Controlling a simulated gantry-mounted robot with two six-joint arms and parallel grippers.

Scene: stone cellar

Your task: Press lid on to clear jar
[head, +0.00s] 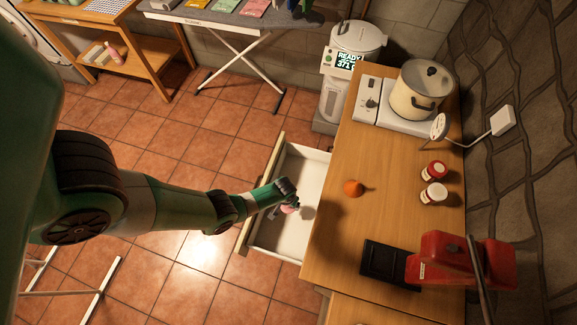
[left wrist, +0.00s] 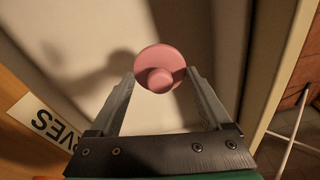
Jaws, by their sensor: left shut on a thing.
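My left gripper (head: 286,204) reaches into an open white drawer (head: 310,180). Two small jars stand on the wooden counter to the right: one with a red top (head: 434,170) and one with a paler top (head: 434,193). I cannot tell whether either is the clear jar. My right gripper is not in view.
The wooden counter (head: 335,240) holds an orange fruit (head: 353,188), a black tray (head: 385,262), a red device with a lever (head: 460,260) and a large pot (head: 418,90) on a hob. A white appliance (head: 335,85) stands behind.

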